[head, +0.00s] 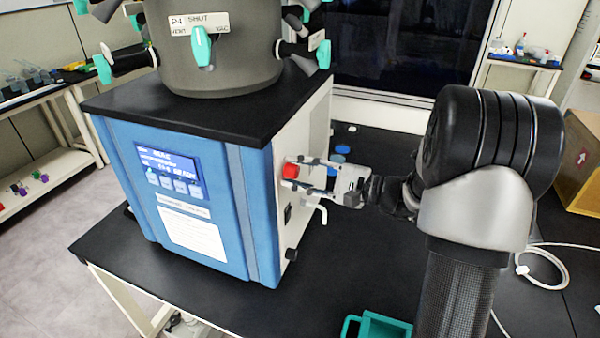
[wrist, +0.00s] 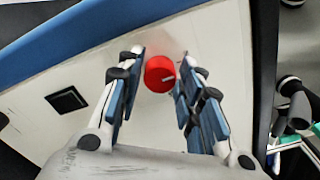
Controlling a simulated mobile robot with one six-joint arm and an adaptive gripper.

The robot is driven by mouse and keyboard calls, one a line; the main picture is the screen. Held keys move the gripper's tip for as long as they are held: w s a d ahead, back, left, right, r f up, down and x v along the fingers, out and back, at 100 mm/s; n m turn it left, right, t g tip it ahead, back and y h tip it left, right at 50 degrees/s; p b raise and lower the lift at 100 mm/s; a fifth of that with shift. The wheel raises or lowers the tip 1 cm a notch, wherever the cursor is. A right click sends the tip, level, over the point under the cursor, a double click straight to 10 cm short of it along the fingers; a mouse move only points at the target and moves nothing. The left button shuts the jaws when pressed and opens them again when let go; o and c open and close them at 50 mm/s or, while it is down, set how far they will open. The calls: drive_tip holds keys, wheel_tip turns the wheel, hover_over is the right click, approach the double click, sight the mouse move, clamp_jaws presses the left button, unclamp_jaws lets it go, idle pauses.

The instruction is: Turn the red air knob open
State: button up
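The red air knob (head: 290,171) is on the white right side panel of the blue freeze dryer (head: 200,212). In the wrist view my gripper (wrist: 160,78) is open, with one finger pad on each side of the knob. A gap shows on the left; the right pad is very close, and I cannot tell if it touches.
A black square switch (wrist: 67,99) is on the same panel. A white bent spout (head: 319,211) sticks out below my gripper. A teal tray (head: 378,328) is at the front of the black table (head: 345,262). Blue caps (head: 341,150) lie behind my gripper.

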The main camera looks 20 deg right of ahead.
drive_tip(key=c, duration=0.6)
drive_tip(key=shift+c, duration=0.2)
drive_tip(key=shift+m+p, duration=0.3)
drive_tip(key=shift+p, duration=0.2)
drive_tip(key=m+p, duration=0.2)
drive_tip(key=p, duration=0.1)
drive_tip(key=shift+r+m, duration=0.2)
drive_tip(key=shift+m, duration=0.2)
drive_tip(key=m+p, duration=0.4)
drive_tip(key=p, duration=0.1)
drive_tip(key=shift+m+p, duration=0.3)
drive_tip(key=m+p, duration=0.5)
drive_tip(key=shift+f+m+p, duration=0.2)
drive_tip(key=shift+m+p, duration=1.8)
drive_tip(key=shift+m, duration=0.5)
drive_tip(key=shift+f, duration=0.1)
